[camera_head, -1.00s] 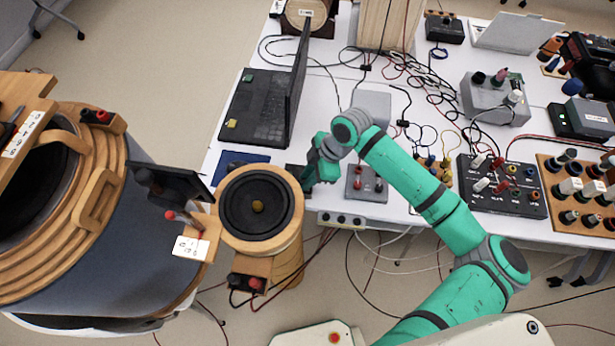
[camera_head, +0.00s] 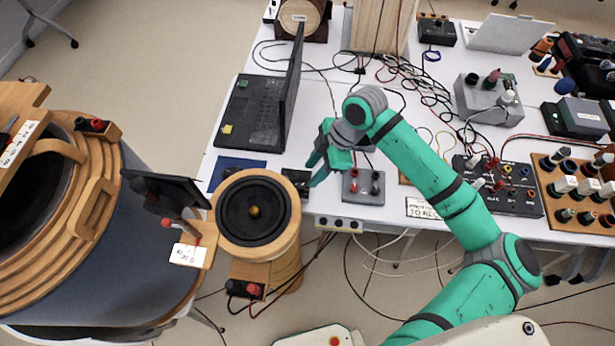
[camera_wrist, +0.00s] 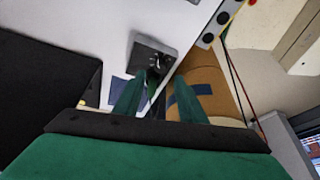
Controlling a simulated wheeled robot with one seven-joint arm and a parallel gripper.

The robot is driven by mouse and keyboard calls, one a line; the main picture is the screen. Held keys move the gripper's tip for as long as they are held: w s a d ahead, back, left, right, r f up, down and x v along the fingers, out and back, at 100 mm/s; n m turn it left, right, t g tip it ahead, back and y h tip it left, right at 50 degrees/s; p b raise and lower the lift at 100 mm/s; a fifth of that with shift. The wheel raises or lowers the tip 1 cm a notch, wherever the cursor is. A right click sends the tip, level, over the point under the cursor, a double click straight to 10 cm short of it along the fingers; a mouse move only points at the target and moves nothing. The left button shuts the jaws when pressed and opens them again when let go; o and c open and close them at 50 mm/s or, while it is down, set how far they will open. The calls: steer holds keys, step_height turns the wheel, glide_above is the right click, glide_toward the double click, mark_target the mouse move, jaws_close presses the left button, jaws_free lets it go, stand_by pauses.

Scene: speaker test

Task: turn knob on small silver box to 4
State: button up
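In the wrist view, a small silver-grey box (camera_wrist: 142,57) with a dark knob (camera_wrist: 155,72) on its face sits near the table edge. It lies just beyond my fingertips, and the knob's setting is too small to read. In the head view, what appears to be the same box (camera_head: 296,177) looks dark, between the round speaker and my gripper. My gripper (camera_head: 314,169) is just right of it and above the table. In the wrist view my gripper (camera_wrist: 160,84) has its two green fingers apart with nothing held.
A wooden speaker (camera_head: 232,208) stands at the table's front edge, left of the box. A blue pad (camera_head: 238,171) and black laptop (camera_head: 257,112) lie behind. A grey box with red and black posts (camera_head: 362,188) and a socket strip (camera_head: 340,223) are close on the right.

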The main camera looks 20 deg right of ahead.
steer(key=v, duration=0.3)
steer(key=shift+d+r, duration=0.1)
steer(key=shift+r, duration=0.15)
stand_by(0.4)
